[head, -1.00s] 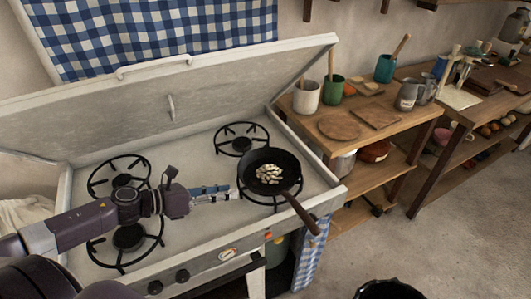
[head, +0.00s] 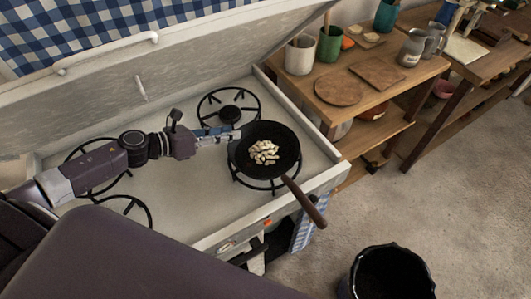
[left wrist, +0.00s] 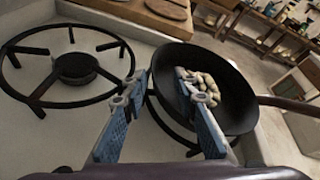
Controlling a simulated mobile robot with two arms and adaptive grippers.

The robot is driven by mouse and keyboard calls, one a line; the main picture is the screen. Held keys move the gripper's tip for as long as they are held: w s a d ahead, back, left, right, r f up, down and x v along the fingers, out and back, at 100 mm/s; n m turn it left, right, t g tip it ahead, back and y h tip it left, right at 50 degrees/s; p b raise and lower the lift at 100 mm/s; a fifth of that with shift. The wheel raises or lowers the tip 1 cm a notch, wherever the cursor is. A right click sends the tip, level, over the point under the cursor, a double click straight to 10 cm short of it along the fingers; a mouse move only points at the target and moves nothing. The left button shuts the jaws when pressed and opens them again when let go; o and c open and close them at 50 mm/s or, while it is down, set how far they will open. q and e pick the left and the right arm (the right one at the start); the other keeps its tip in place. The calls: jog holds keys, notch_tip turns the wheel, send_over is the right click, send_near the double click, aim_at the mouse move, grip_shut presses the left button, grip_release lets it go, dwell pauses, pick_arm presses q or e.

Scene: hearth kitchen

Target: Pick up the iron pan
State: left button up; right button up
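The black iron pan (head: 286,143) sits on the front right burner of the stove, with pale, nut-like pieces (head: 264,153) inside. Its brown handle (head: 306,203) points toward the front right, past the stove edge. My left gripper (head: 233,136) comes from the left and is at the pan's left rim. In the left wrist view the left gripper (left wrist: 160,86) is open, its blue-padded fingers apart. One finger is outside the pan (left wrist: 238,95), and the other overlaps the pan's inside. I cannot tell whether either touches it. My right gripper is not in view.
The stove's raised lid (head: 190,65) stands behind the burners. An empty burner (head: 229,106) lies behind the pan. A wooden table (head: 330,112) with cups and boards stands to the right. A black bucket (head: 390,275) is on the floor at front right.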

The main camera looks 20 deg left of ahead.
aim_at(246, 130)
pick_arm(q)
jog(key=p+x, duration=0.1)
jog(key=x, duration=0.1)
jog(key=shift+w+d+f, duration=0.1)
jog(key=shift+w+f, duration=0.05)
jog(key=shift+w, duration=0.25)
jog(key=x, duration=0.1)
jog(key=p+x, duration=0.1)
jog(key=x, duration=0.1)
jog(key=shift+w+f, duration=0.2)
jog(key=shift+f, duration=0.1)
jog(key=shift+w+d+f, duration=0.1)
jog(key=shift+w+f, duration=0.1)
jog(key=shift+w, duration=0.05)
jog(key=shift+w+d, duration=0.1)
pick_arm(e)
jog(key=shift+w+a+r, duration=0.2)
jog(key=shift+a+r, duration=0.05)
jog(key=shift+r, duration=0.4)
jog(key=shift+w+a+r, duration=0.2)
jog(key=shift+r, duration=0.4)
pick_arm(q)
jog(key=shift+f, duration=0.1)
jog(key=c, duration=0.7)
grip_shut()
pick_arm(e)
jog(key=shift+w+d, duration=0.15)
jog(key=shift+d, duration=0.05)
